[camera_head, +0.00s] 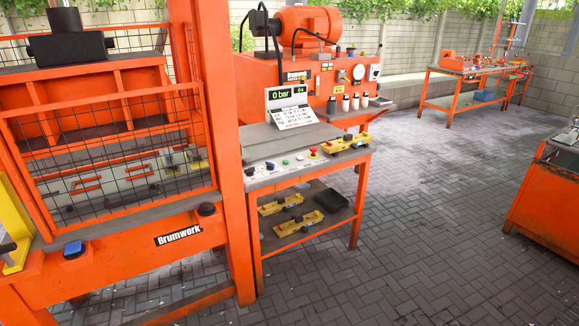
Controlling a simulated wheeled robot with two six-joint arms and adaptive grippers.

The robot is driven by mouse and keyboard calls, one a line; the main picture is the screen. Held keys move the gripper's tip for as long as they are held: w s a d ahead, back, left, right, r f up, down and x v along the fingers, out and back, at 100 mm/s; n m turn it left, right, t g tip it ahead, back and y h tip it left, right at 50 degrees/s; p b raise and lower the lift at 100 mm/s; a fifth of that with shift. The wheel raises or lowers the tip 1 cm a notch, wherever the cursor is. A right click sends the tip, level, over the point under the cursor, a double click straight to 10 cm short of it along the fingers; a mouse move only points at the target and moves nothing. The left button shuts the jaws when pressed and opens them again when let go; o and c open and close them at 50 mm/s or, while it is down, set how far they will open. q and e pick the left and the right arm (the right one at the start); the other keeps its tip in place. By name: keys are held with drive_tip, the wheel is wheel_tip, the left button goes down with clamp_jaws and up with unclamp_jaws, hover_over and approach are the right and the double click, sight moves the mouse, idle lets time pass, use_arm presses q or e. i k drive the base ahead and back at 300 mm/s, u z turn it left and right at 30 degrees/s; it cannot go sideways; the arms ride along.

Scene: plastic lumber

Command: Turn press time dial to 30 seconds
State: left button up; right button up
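A grey control panel (288,166) lies along the front of an orange side table, right of the large press. It carries a row of small controls, among them a blue button (270,165), a green button (285,162) and a red button (313,152). Which control is the press time dial is too small to tell, and no dial marks can be read. A display (288,95) stands behind the panel and reads "0 bar", with a smaller green readout beside it that seems to show 0 s. Neither of my grippers shows in the head view.
The orange press (110,215) with its mesh guard (110,150) fills the left. Yellow tools (345,142) lie on the table and its lower shelf. A hydraulic unit with an orange motor (308,25) stands behind. The paved floor (430,215) to the right is clear.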

sight(270, 165)
drive_tip(key=z, duration=0.2)
drive_tip(key=i, duration=0.45)
drive_tip(key=z, duration=0.6)
drive_tip(key=i, duration=1.35)
drive_tip(key=u, duration=0.7)
drive_tip(key=i, duration=0.95)
drive_tip(key=u, duration=0.6)
